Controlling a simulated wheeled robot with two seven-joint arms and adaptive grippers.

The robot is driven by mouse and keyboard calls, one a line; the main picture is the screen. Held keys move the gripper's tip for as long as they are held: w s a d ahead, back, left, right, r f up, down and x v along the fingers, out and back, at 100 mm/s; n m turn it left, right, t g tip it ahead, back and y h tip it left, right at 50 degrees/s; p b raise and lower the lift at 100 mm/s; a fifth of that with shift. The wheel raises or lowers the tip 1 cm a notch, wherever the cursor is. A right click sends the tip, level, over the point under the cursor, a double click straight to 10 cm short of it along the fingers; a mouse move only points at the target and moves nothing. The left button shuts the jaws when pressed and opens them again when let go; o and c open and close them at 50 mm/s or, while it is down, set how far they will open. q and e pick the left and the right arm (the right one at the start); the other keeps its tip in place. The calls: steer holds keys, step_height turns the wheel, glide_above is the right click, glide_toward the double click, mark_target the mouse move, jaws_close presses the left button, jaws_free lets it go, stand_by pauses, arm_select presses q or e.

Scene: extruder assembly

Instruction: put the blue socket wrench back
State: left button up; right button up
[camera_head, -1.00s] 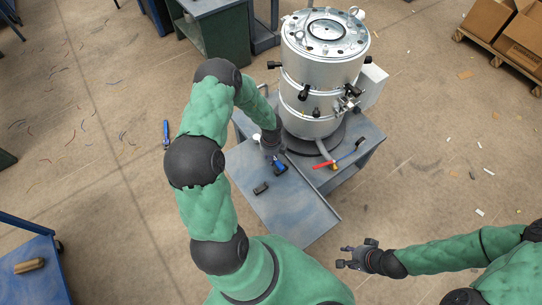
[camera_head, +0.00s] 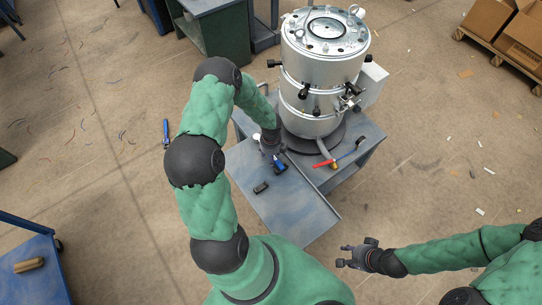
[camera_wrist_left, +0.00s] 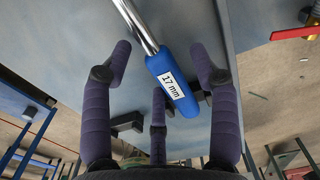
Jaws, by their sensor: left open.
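The blue socket wrench (camera_wrist_left: 172,85) shows in the left wrist view, with a blue handle marked 17 mm and a shiny metal shaft running to the upper left. In the head view its blue handle (camera_head: 280,168) shows on the grey table, just below my left gripper (camera_head: 272,152), which partly hides the tool. In the left wrist view my left gripper (camera_wrist_left: 160,75) is open, its dark fingers spread on both sides of the handle and not closed on it. My right gripper (camera_head: 344,256) hangs empty and open right of the table's front.
A large metal cylinder machine (camera_head: 322,80) stands on the back of the table (camera_head: 297,215). A red-handled tool (camera_head: 325,163) lies by its base, and a small black block (camera_head: 261,187) lies near the left edge. A blue tool (camera_head: 166,133) lies on the floor at left.

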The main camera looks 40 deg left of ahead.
arm_select(q)
step_height(320, 180, up, 12)
steer(key=shift+f, duration=0.15)
stand_by(0.4)
